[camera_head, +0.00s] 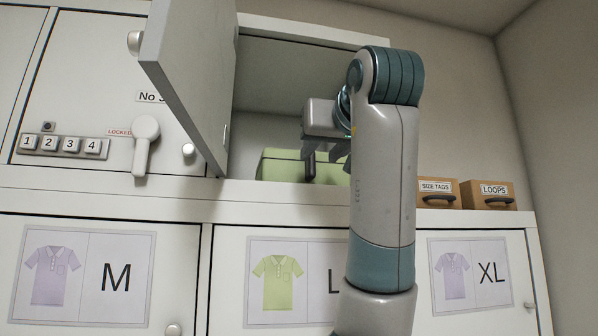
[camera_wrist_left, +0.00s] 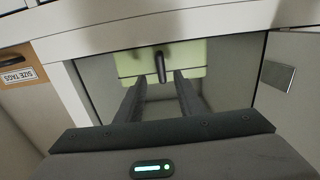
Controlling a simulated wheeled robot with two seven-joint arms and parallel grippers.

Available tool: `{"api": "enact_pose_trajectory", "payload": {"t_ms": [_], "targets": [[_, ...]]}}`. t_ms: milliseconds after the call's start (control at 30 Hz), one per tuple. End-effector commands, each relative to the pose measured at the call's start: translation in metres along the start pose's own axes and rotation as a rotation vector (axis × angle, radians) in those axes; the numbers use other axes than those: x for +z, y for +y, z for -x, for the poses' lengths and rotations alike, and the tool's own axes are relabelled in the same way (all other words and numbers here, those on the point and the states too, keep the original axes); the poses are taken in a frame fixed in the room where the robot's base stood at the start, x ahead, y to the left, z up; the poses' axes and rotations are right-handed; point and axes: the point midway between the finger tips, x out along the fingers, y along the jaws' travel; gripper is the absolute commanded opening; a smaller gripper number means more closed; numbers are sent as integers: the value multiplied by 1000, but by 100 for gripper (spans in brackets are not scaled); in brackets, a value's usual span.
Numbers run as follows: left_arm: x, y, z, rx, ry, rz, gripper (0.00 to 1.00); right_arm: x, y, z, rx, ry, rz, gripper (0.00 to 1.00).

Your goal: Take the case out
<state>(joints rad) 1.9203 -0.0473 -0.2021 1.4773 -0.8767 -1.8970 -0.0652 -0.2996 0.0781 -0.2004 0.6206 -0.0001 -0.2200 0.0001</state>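A light green case (camera_head: 280,165) stands in the open locker compartment in the head view. In the left wrist view the case (camera_wrist_left: 135,60) shows its front, with a dark upright handle (camera_wrist_left: 161,66). My left gripper (camera_head: 322,155) is in front of the case at the compartment opening. In the left wrist view its two fingers (camera_wrist_left: 160,82) are apart, one to each side of the handle in the picture, with nothing seen gripped between them. Whether the tips reach past the handle I cannot tell. My arm hides the right part of the case in the head view. My right gripper is not in view.
The grey compartment door (camera_head: 190,75) stands open at the left. A keypad (camera_head: 62,145) and a lever (camera_head: 145,140) marked LOCKED are left of it. Boxes labelled SIZE TAGS (camera_head: 437,186) and LOOPS (camera_head: 487,188) stand at the right. Below are lockers marked M, L and XL.

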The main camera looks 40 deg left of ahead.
Motion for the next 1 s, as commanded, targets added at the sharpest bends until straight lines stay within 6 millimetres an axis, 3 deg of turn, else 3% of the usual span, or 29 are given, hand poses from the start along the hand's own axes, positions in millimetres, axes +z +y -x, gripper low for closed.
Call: {"api": "enact_pose_trajectory", "payload": {"t_ms": [533,1000], "targets": [[-1,0,-8,0,-1,0,34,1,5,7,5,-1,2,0],[0,-3,-50,-2,-1,-1,34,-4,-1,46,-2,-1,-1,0]]}}
